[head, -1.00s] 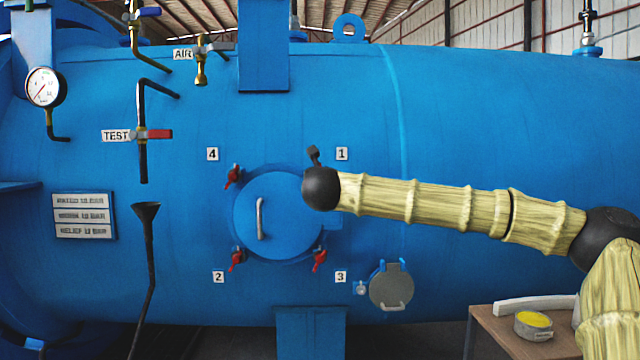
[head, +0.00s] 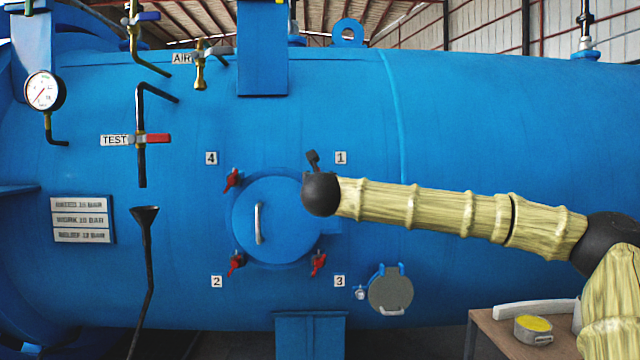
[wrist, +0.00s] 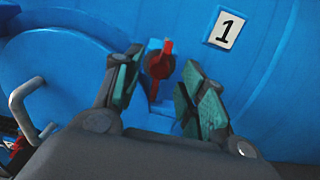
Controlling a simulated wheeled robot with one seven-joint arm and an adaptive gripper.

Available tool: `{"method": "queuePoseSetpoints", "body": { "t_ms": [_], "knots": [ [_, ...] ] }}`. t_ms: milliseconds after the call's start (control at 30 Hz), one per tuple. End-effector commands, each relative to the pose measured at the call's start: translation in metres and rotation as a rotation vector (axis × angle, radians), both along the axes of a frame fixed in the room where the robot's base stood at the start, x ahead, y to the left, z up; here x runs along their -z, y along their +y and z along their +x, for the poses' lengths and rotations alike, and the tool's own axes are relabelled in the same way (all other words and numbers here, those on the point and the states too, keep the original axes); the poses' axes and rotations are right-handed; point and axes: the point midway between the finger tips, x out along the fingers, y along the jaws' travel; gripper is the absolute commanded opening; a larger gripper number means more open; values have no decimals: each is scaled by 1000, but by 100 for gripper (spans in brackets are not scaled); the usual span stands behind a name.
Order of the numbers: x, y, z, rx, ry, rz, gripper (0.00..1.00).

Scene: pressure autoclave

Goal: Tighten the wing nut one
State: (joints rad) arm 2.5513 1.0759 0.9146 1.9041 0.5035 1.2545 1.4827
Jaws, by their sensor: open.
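Wing nut one, a red wing nut (wrist: 159,64), shows in the wrist view below the label "1" (wrist: 227,29), at the edge of the round blue door (wrist: 75,70). My gripper (wrist: 158,88) is open, its two green-padded fingers on either side of the nut in the picture. I cannot tell whether they touch it. In the head view my arm's dark end hides wing nut one, below and left of the label "1" (head: 341,158). The door (head: 285,220) is closed against the blue vessel, its pale handle (head: 258,223) upright.
Other red wing nuts sit by label 4 (head: 232,180), label 2 (head: 236,263) and label 3 (head: 318,263). A small grey hatch (head: 391,291) is at lower right. A table (head: 485,330) with a yellow-topped tin (head: 533,327) stands beside my arm.

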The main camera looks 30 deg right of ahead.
Motion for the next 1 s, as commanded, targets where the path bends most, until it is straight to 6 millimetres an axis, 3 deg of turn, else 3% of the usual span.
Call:
{"method": "queuePoseSetpoints", "body": {
  "t_ms": [600,1000],
  "knots": [
    [0,51,-85,1,-1,1,41],
    [1,58,-97,2,0,1,41]
  ]
}}
